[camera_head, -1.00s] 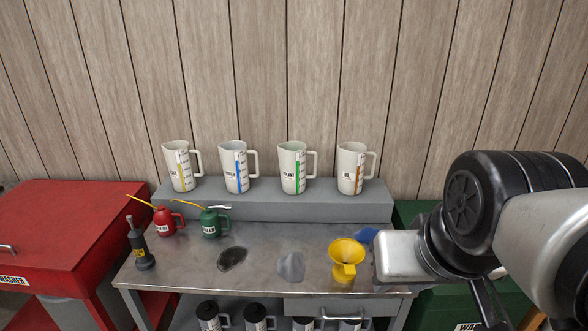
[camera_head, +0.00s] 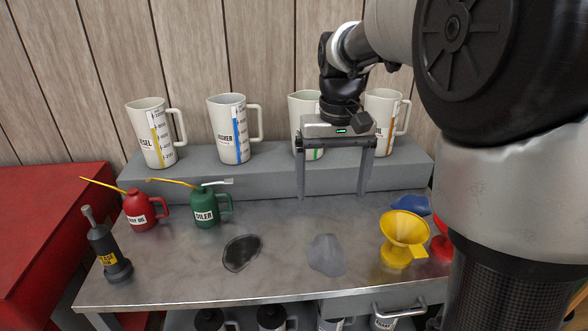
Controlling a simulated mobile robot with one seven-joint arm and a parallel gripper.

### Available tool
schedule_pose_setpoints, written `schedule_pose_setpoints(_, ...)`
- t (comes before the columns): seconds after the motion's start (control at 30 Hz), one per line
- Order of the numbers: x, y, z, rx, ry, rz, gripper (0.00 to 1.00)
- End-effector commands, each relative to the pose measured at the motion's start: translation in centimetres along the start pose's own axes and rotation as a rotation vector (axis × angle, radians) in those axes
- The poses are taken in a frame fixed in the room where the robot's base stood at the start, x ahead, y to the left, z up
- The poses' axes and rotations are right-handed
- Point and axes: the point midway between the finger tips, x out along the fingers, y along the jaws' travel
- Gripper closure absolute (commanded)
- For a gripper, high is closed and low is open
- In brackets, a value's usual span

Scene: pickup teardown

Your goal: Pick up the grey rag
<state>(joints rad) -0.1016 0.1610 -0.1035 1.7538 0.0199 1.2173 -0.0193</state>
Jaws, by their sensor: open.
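The grey rag (camera_head: 326,255) lies flat on the metal bench top (camera_head: 185,275), right of the middle and near the front. My gripper (camera_head: 334,190) points down with its two fingers wide apart and nothing between them. It hangs above the bench, before the grey step, and in the picture its fingertips are above and behind the rag. The rag is fully visible and apart from the gripper.
A dark patch or rag (camera_head: 241,253) lies left of the rag. A yellow funnel (camera_head: 403,238) and blue cloth (camera_head: 411,205) are to the right. Red (camera_head: 141,211) and green (camera_head: 204,208) oil cans stand left. Several measuring jugs stand on the grey step (camera_head: 230,176).

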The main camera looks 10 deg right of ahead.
Motion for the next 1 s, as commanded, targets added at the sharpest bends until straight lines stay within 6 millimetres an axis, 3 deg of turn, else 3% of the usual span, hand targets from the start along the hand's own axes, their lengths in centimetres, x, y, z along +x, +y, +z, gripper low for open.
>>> schedule_pose_setpoints(0.53,10.8,0.1,-0.2,0.0,-0.014,0.002,0.11)
schedule_pose_setpoints(1.0,14.8,0.3,0.1,0.0,-0.014,0.002,0.11)
